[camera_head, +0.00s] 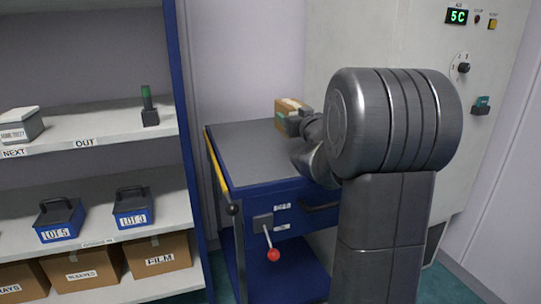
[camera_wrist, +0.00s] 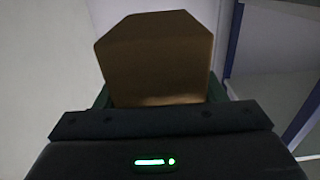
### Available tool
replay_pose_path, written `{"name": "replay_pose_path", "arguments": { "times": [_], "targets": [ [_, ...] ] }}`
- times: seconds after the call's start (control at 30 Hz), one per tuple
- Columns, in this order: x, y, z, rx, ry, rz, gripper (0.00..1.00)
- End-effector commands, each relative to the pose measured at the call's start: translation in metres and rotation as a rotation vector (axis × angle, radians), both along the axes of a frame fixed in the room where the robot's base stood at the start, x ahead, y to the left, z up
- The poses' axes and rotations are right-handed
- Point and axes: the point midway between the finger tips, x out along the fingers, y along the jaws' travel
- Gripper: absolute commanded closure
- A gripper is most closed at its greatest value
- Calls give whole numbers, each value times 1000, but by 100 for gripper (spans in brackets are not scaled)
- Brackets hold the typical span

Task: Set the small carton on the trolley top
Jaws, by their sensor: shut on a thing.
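The small carton (camera_head: 289,108) is brown, with a pale strip on its top. In the head view it shows at the back right of the trolley top (camera_head: 245,149), partly behind my arm. My gripper (camera_head: 301,121) is at the carton, and its fingers are mostly hidden in that view. In the wrist view the carton (camera_wrist: 158,58) fills the space ahead of my gripper (camera_wrist: 158,104), between the green fingers. The gripper is shut on it. I cannot tell whether the carton's underside touches the trolley top.
The rest of the grey trolley top is clear. The trolley has a yellow rail (camera_head: 217,163) on its left and a red-knobbed lever (camera_head: 273,254) in front. A blue-framed shelf (camera_head: 186,150) stands left. A pale cabinet (camera_head: 330,50) with controls stands behind.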

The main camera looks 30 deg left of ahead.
Motion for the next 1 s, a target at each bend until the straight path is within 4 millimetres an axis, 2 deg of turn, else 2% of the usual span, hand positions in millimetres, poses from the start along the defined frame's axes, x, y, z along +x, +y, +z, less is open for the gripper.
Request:
{"name": "replay_pose_path", "arguments": {
  "times": [0.17,0.4,0.63,0.8,0.9,1.0],
  "targets": [
    [-6,4,0,2,-2,4,72],
    [-6,4,-38,1,2,4,72],
    [-6,4,-60,1,-1,4,72],
    [-6,4,-90,0,1,3,72],
    [-6,4,-96,2,-1,3,72],
    [-6,3,-94,3,-3,3,72]
  ]
}}
